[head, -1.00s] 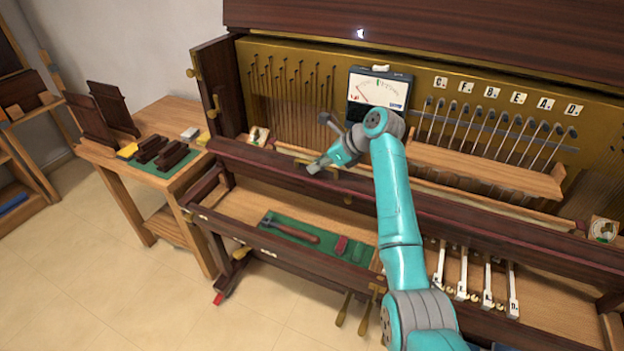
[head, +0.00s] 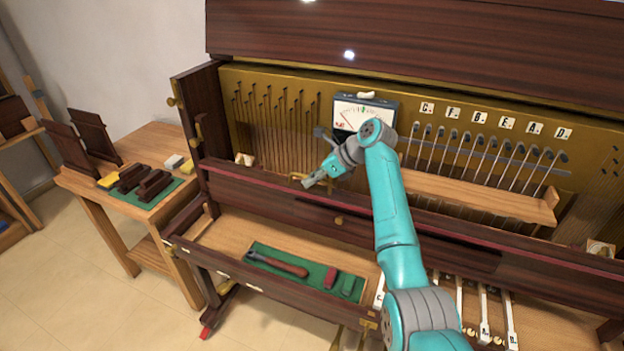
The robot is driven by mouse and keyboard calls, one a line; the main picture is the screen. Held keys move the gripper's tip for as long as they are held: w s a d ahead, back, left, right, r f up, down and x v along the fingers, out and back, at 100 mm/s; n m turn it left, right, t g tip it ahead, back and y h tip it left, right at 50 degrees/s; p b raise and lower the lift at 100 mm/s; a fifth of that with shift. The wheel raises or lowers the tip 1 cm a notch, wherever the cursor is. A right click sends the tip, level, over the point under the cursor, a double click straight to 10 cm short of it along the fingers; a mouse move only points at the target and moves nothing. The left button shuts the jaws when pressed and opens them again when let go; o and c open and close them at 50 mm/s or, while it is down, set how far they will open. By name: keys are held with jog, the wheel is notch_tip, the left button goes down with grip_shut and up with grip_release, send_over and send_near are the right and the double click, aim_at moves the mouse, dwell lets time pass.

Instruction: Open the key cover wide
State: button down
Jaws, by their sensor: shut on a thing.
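The key cover (head: 262,196) is a long dark red-brown board across the front of the piano, below the brass-coloured pin panel. It stands tilted up, with its broad front face showing and the keybed open below it. My gripper (head: 309,182) is shut at the cover's upper edge, left of its middle, by a small brass fitting (head: 297,177). The fingers are small in view, and their exact contact is hard to see. A brass knob (head: 339,220) sits lower on the cover's face. My arm hides part of the cover's middle.
A tuning meter (head: 362,112) stands behind my wrist, and a wooden rail (head: 470,186) runs to its right. A green mat (head: 262,250) with tools lies on the keybed. Several white keys (head: 482,310) are at lower right. A side table (head: 140,215) stands left.

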jog(key=shift+a, duration=0.1)
jog(key=c, duration=1.5)
grip_release()
jog(key=v, duration=1.2)
